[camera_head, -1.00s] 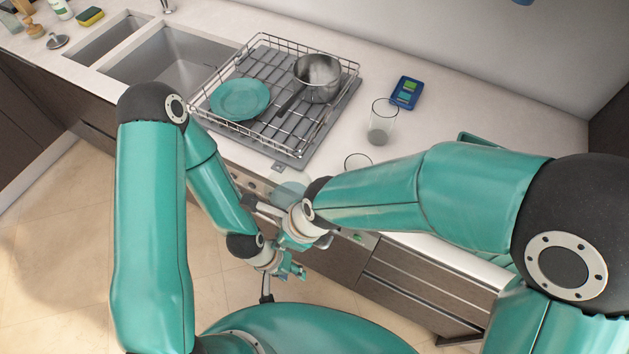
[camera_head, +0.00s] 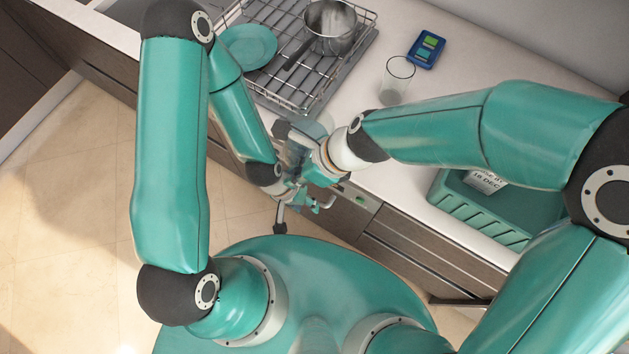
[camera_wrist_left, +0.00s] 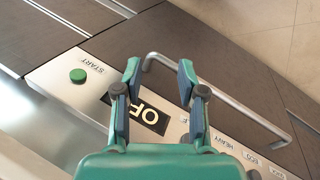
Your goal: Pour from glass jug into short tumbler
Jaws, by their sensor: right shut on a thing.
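A clear glass tumbler (camera_head: 396,88) stands upright on the counter in the head view; I cannot tell whether it is the short one. A second glass rim seen earlier is now hidden behind my right arm. My right gripper (camera_head: 297,150) is shut on a clear glass thing (camera_head: 322,121), apparently the jug, largely hidden by the gripper at the counter's front edge. My left gripper (camera_head: 312,204) is just below it, in front of the appliance panel. In the left wrist view, the left gripper (camera_wrist_left: 158,82) is open and empty, its two fingers apart.
A wire rack (camera_head: 270,87) holds a teal plate (camera_head: 248,46) and a metal pan (camera_head: 329,27). A blue device (camera_head: 426,50) lies behind the tumbler. A teal crate (camera_head: 480,222) sits right. The appliance panel (camera_wrist_left: 72,100) and its handle (camera_wrist_left: 235,112) are close to my left gripper.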

